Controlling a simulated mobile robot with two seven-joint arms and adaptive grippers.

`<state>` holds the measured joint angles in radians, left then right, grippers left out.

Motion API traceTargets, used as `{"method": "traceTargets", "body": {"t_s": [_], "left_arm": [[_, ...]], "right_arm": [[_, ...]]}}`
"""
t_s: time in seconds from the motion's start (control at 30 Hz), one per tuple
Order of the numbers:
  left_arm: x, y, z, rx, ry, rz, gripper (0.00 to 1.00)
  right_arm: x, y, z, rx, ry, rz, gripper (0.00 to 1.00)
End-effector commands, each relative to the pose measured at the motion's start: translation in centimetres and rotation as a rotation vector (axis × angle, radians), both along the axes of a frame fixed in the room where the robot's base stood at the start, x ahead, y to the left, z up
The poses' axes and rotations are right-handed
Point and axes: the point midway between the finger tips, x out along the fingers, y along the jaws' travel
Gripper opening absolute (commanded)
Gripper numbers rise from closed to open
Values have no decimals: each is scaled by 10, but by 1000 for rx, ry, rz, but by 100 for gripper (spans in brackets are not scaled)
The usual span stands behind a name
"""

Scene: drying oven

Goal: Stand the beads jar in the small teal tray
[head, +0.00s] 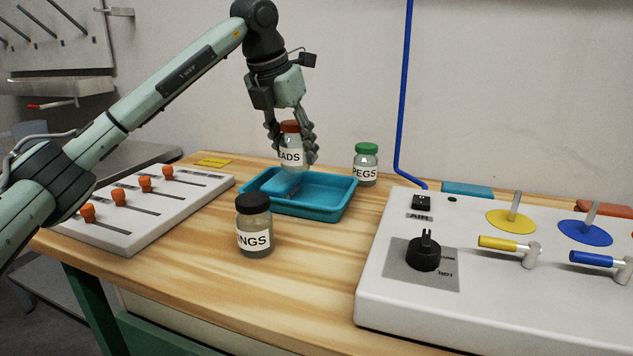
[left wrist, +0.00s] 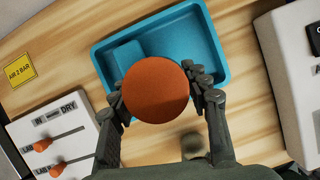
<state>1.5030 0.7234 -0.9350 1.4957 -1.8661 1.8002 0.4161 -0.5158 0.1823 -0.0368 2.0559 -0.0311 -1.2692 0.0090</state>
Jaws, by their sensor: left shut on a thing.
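The beads jar (head: 291,157) is a clear jar with an orange-red lid and a label ending in "ADS". My left gripper (head: 291,138) is shut on it and holds it upright over the left part of the small teal tray (head: 318,208). In the left wrist view its round lid (left wrist: 155,91) sits between the fingers (left wrist: 158,88) and hides part of the tray (left wrist: 190,35). The tray has a raised block or compartment in its left part. I cannot tell whether the jar's base touches the tray. My right gripper is not in view.
A black-lidded jar (head: 254,226) labelled "NGS" stands in front of the tray. A green-lidded PEGS jar (head: 366,165) stands behind it at the right. A white slider panel (head: 140,220) lies left, and a large white control box (head: 480,290) fills the right.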

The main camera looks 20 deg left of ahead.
Motion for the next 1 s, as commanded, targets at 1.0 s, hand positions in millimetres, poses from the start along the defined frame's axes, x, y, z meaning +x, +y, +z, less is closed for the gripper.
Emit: {"method": "traceTargets", "body": {"t_s": [1.0], "left_arm": [[22,-46,-72,-1,-1,1,16]], "right_arm": [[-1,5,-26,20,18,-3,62]]}}
